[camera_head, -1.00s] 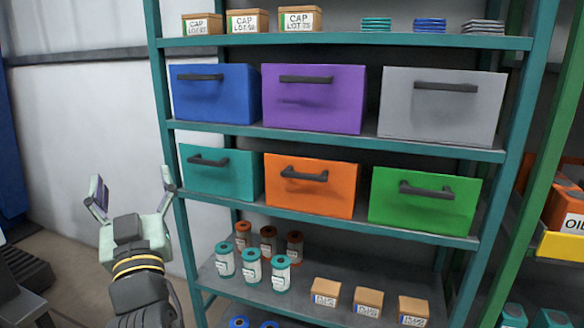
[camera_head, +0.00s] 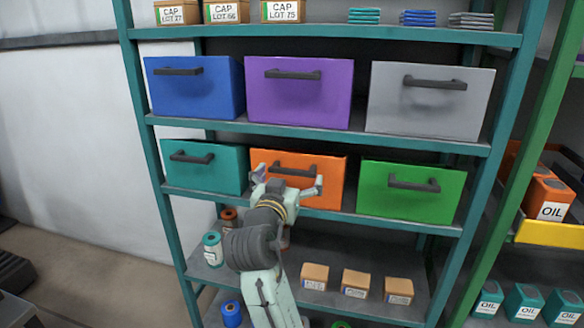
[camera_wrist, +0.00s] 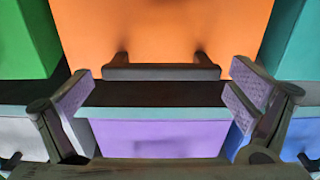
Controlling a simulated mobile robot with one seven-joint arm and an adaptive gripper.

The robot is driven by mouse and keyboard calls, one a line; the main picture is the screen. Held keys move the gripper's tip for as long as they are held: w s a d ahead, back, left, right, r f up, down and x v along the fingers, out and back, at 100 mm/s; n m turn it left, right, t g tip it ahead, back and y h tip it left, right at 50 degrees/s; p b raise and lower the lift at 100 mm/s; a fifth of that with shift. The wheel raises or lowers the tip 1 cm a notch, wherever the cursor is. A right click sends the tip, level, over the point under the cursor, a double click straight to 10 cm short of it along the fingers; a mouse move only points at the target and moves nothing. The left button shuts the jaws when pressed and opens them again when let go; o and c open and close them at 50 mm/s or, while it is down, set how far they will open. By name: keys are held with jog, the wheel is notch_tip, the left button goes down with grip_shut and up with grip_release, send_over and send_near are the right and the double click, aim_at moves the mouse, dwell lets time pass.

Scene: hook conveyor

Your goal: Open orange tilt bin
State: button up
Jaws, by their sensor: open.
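The orange tilt bin (camera_head: 327,188) sits in the middle of the second bin row, between a teal bin and a green bin. Its front looks upright and closed. Its dark bar handle (camera_head: 291,171) shows just above my gripper (camera_head: 289,186), partly hidden by it. In the wrist view the orange bin front (camera_wrist: 163,25) fills the top, and the handle (camera_wrist: 162,72) lies ahead between my open fingers (camera_wrist: 162,95). The fingers are spread wide on either side of the handle, and I see no contact with it.
The teal bin (camera_head: 203,178) is left and the green bin (camera_head: 403,205) right. Blue (camera_head: 195,100), purple (camera_head: 298,105) and grey (camera_head: 428,112) bins stand on the shelf above.

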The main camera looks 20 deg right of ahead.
jog(key=shift+x, duration=1.15)
jog(key=shift+c, duration=0.6)
jog(key=shift+a+f, duration=0.1)
jog(key=c, duration=1.2)
